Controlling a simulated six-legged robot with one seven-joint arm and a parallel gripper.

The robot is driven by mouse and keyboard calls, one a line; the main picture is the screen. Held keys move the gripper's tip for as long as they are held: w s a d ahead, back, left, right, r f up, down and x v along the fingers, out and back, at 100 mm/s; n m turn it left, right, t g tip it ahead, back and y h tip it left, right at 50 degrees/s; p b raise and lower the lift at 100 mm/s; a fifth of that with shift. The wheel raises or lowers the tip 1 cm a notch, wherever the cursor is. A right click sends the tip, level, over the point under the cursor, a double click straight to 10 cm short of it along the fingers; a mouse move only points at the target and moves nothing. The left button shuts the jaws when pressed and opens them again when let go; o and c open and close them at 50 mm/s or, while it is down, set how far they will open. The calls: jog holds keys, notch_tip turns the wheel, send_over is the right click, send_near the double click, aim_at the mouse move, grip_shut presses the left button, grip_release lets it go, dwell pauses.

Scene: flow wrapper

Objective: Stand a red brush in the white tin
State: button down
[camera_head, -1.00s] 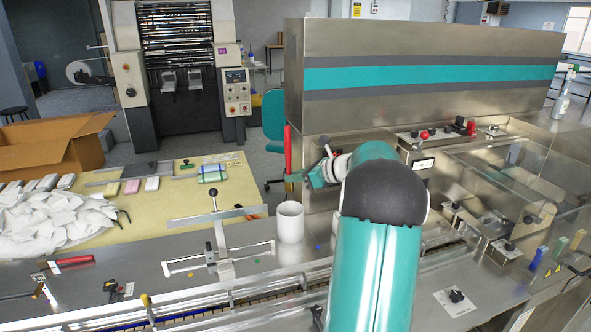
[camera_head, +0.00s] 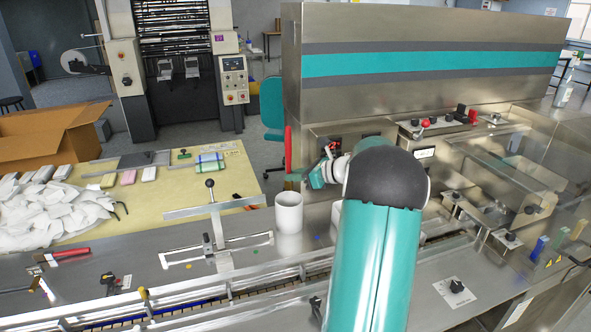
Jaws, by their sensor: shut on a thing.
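The white tin (camera_head: 289,213) stands upright on the steel worktop, left of my arm. A red brush (camera_head: 288,148) is held upright by my gripper (camera_head: 294,177), which is shut on it. In the picture the brush sits above the tin's mouth, with its lower end near or behind the gripper. I cannot tell whether the brush is directly over the tin or behind it. My arm hides part of the worktop to the right of the tin.
A metal fixture with a black-knobbed post (camera_head: 211,206) stands left of the tin. The steel machine housing (camera_head: 430,60) rises behind my arm. A yellow table with white bags (camera_head: 45,214) is at left. A rail (camera_head: 200,298) runs along the front.

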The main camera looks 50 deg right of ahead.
aim_at(301, 204)
jog(key=shift+f, duration=5.2)
jog(key=c, duration=1.4)
grip_release()
jog(key=shift+s+f, duration=0.1)
jog(key=shift+o, duration=0.2)
jog(key=shift+s, duration=0.1)
jog(key=shift+o, duration=0.3)
jog(key=r+v, duration=0.1)
jog(key=v, duration=1.2)
jog(key=shift+d+r, duration=0.15)
jog(key=shift+r, duration=0.1)
